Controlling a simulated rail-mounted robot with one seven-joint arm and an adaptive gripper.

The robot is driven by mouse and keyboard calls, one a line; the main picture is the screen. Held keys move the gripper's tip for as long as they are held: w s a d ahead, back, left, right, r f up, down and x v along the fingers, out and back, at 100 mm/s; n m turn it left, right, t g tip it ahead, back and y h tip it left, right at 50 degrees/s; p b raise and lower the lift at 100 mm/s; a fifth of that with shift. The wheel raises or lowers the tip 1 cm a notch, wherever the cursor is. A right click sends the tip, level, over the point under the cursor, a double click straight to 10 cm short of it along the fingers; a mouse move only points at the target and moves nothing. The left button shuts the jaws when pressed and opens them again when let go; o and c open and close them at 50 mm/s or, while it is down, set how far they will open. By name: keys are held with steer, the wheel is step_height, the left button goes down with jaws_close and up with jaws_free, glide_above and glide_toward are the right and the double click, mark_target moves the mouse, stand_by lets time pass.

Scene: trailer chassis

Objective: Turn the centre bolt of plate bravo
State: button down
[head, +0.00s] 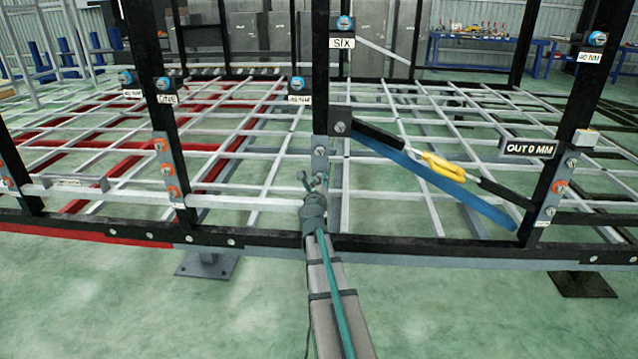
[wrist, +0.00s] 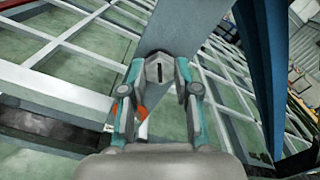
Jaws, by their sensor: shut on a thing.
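My gripper (head: 312,181) is at the grey plate (head: 321,163) on the middle black post, with its fingers at the plate's bolts. The upper bolt (head: 319,151) of that plate shows above the fingers. In the wrist view my gripper (wrist: 161,72) is shut on a bolt, largely hidden between the fingertips, against the grey plate (wrist: 192,22). An orange ring (wrist: 125,91) shows beside the left finger. Other bolt plates are on the left post (head: 167,180) and on the right post (head: 546,203). I cannot read which plate is bravo.
A blue brace (head: 430,180) and a black strut with a yellow clamp (head: 441,167) slope to the right of the middle post. A sign reading OUT 0 MM (head: 528,148) is at the right. A black lower rail (head: 420,246) crosses in front; open floor lies before it.

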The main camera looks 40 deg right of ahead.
steer(key=shift+s+a+f, duration=0.1)
steer(key=c, duration=0.8)
jaws_free()
steer(key=shift+c, duration=0.2)
steer(key=v, duration=1.2)
